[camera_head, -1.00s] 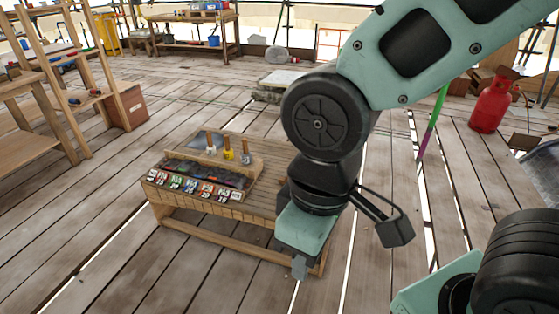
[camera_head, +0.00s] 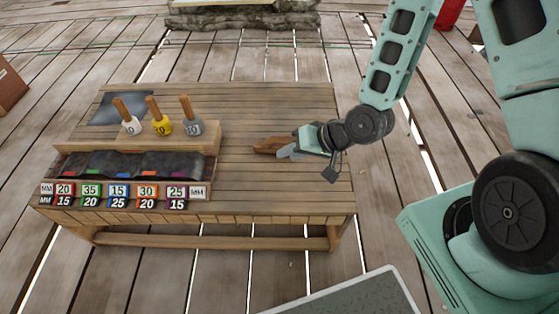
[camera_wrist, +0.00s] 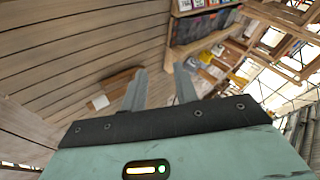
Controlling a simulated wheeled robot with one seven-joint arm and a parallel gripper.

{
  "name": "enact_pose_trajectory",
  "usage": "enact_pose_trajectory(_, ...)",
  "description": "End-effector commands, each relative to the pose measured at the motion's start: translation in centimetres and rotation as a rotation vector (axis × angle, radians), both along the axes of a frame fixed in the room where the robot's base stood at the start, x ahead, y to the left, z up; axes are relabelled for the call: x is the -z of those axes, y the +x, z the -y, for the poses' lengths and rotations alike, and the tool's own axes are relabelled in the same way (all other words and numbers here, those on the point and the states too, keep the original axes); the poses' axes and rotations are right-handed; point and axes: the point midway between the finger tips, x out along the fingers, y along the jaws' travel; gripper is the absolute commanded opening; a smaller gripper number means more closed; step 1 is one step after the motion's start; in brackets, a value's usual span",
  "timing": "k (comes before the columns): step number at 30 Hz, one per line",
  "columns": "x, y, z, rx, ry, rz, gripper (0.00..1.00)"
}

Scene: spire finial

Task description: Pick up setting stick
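A brown wooden piece that looks like the setting stick (camera_head: 268,145) lies on the slatted bench top, right of the tool rack. It also shows in the wrist view (camera_wrist: 117,85), left of my fingers, with a paler end. My gripper (camera_head: 284,153) is low at the bench's right side, with its fingers pointing left towards the stick. In the wrist view, my gripper's two grey fingers (camera_wrist: 160,72) stand apart with nothing between them. In the head view the fingers overlap the near side of the stick. I cannot tell whether they touch it.
The wooden bench (camera_head: 270,95) holds a rack (camera_head: 212,134) with white, yellow and grey wooden-handled tools. In front lie a dark compartmented tray (camera_head: 130,164) and numbered coloured labels (camera_head: 118,196). A grey sheet (camera_head: 120,106) lies at the back left. The back right top is clear.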

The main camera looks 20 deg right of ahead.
Motion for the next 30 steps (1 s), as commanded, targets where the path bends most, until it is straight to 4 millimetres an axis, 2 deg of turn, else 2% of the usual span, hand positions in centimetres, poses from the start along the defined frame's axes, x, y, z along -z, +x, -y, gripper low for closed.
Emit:
enact_pose_trajectory(1, 3.9, 0.1, 0.5, 0.080, 0.086, -0.004, 0.30)
enact_pose_trajectory(6, 9.1, 0.9, 2.1, 0.361, 0.389, 0.045, 0.30)
enact_pose_trajectory(9, 11.1, 1.2, 3.6, 0.532, 0.559, 0.079, 0.30)
enact_pose_trajectory(13, 12.8, 1.2, 5.7, 0.722, 0.733, 0.123, 0.30)
enact_pose_trajectory(19, 13.6, 1.1, 7.7, 0.878, 0.872, 0.168, 0.30)
enact_pose_trajectory(23, 13.9, 1.9, 7.8, 0.896, 0.890, 0.180, 0.30)
enact_pose_trajectory(30, 14.6, 4.8, 6.9, 0.892, 0.887, 0.180, 0.30)
